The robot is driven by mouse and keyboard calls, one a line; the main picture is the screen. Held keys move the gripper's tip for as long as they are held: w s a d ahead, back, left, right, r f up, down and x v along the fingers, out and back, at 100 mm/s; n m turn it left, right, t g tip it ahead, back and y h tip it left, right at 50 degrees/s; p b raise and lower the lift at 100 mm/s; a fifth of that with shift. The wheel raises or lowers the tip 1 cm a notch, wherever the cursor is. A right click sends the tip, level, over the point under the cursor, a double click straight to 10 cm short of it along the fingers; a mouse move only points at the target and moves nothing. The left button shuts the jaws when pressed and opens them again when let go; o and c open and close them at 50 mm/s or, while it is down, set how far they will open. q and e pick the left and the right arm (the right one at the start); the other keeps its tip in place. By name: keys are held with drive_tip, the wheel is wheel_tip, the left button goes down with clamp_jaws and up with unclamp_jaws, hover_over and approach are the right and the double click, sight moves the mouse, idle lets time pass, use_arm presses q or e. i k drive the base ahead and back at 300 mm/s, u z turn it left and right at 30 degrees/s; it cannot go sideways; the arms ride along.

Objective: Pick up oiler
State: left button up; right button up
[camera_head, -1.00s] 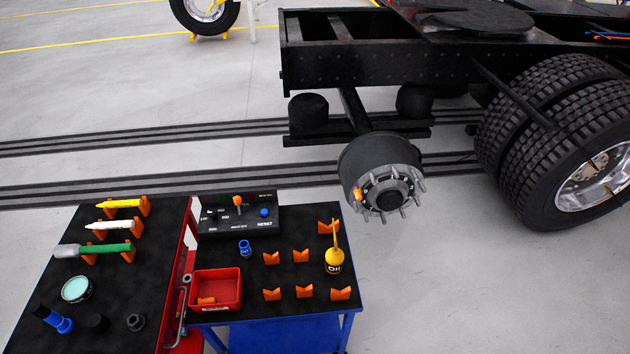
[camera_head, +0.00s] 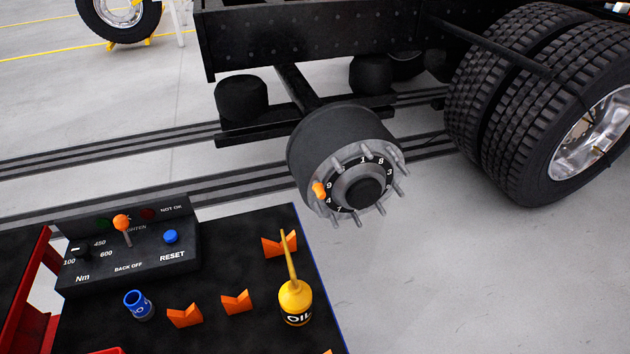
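The oiler (camera_head: 295,300) is a yellow can with a long thin spout and a black band marked OIL. It stands upright near the right edge of the black-topped cart (camera_head: 225,225) in the head view. An orange holder (camera_head: 279,245) is just behind it. Neither of my grippers is in view, and nothing touches the oiler.
A control box (camera_head: 130,245) with a lever and blue button sits left on the cart. A blue socket (camera_head: 138,305) and orange holders (camera_head: 236,302) stand left of the oiler. The wheel hub (camera_head: 345,165) with studs is beyond the cart. Floor to the right is clear.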

sight(295, 297)
drive_tip(key=k, duration=1.25)
drive_tip(key=z, duration=0.55)
drive_tip(key=i, duration=0.55)
drive_tip(key=z, duration=0.75)
drive_tip(key=i, duration=0.75)
drive_tip(key=u, duration=0.5)
drive_tip(key=i, duration=0.85)
drive_tip(key=u, duration=0.75)
